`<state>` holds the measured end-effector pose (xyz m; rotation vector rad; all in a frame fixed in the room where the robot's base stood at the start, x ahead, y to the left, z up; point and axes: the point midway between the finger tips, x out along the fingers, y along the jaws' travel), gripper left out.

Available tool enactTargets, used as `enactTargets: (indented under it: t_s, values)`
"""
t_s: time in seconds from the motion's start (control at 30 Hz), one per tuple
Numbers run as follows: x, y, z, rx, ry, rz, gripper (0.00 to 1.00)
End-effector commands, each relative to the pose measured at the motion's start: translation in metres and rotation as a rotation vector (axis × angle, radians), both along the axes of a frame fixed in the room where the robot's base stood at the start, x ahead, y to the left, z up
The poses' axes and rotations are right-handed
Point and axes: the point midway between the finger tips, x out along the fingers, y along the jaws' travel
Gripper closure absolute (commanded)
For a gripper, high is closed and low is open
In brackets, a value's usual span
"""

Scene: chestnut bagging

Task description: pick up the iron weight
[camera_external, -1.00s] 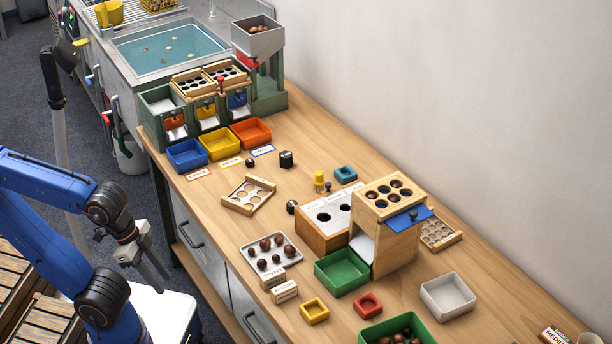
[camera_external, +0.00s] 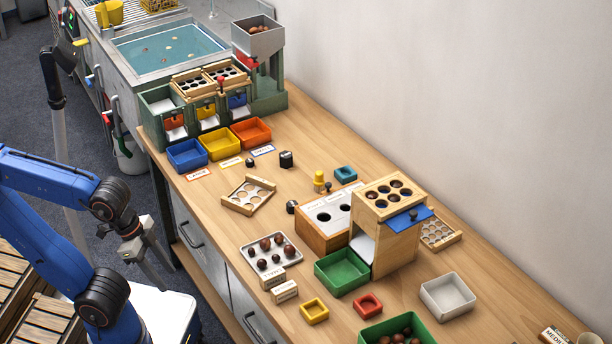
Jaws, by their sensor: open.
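Three small dark objects on the wooden bench could be the iron weight: a black block (camera_external: 286,159) behind the slotted wooden frame, a small black knob-like piece (camera_external: 250,162) to its left, and a dark rounded piece (camera_external: 291,206) beside the wooden box with two holes. I cannot tell for certain which is the iron weight. My gripper (camera_external: 160,270) is open and empty. It hangs off the bench's left edge, pointing down, well apart from all three.
The wooden bench (camera_external: 215,205) has clear room left of the slotted frame (camera_external: 249,194). Blue (camera_external: 187,155), yellow (camera_external: 221,145) and orange (camera_external: 251,132) trays line the back. A chestnut tray (camera_external: 271,240), wooden box (camera_external: 386,250) and green bin (camera_external: 342,283) stand nearer.

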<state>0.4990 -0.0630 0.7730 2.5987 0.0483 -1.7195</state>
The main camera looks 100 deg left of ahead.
Motion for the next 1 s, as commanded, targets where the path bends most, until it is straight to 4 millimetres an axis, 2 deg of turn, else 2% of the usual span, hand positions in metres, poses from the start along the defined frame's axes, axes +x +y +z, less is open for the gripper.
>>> enactTargets:
  t_s: [0.27, 0.47, 0.73, 1.0]
  values:
    - [0.056, 0.055, 0.057, -0.020, 0.067, 0.215, 0.58]
    - [0.094, 0.113, 0.094, -0.044, 0.118, 0.378, 0.58]
    - [0.130, 0.210, 0.132, -0.085, 0.181, 0.601, 0.58]
    - [0.141, 0.325, 0.155, -0.136, 0.240, 0.822, 0.58]
